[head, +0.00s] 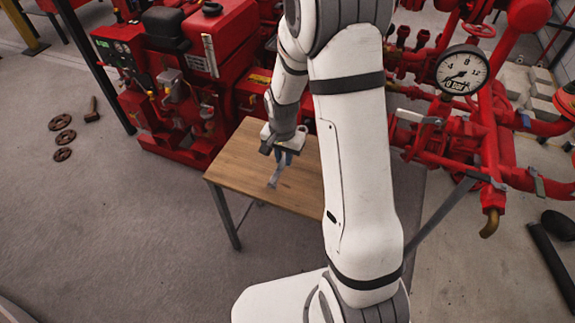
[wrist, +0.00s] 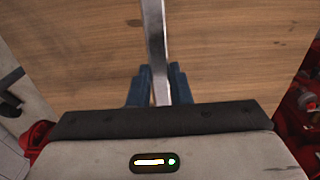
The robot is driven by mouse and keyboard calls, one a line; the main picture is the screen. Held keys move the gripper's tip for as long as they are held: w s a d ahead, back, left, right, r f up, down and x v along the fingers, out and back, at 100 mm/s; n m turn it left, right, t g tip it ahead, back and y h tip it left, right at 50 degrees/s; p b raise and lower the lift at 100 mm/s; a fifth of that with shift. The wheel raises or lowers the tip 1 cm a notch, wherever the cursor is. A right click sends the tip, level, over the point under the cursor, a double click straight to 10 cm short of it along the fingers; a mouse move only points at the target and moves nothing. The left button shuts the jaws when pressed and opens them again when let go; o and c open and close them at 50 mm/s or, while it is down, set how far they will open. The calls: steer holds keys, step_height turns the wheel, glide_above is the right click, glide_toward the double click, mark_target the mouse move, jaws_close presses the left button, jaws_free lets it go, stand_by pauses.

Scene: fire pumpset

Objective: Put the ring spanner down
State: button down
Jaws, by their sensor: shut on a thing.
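The ring spanner (head: 274,178) is a grey metal bar seen below my gripper (head: 284,153) in the head view. In the wrist view the spanner (wrist: 155,45) runs up from between the two blue fingers of my gripper (wrist: 160,85), which are shut on it. The wooden table top (head: 240,163) lies beneath, and its wood grain fills the wrist view (wrist: 80,50). I cannot tell whether the spanner touches the table. The ends of the spanner are not clear in either view.
A red engine unit (head: 165,80) stands behind the table. Red pipework with a pressure gauge (head: 462,70) is at the right. My arm hides the table's right part. The table's left and front top is bare.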

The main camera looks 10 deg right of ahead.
steer(key=shift+f+b, duration=0.3)
steer(key=shift+f, duration=1.55)
steer(key=shift+f, duration=0.25)
steer(key=c, duration=1.3)
jaws_free()
steer(key=shift+r, duration=0.1)
step_height(320, 180, up, 12)
steer(key=shift+s+a+r+p, duration=0.1)
steer(key=shift+s+r+p, duration=0.05)
steer(key=shift+p, duration=0.85)
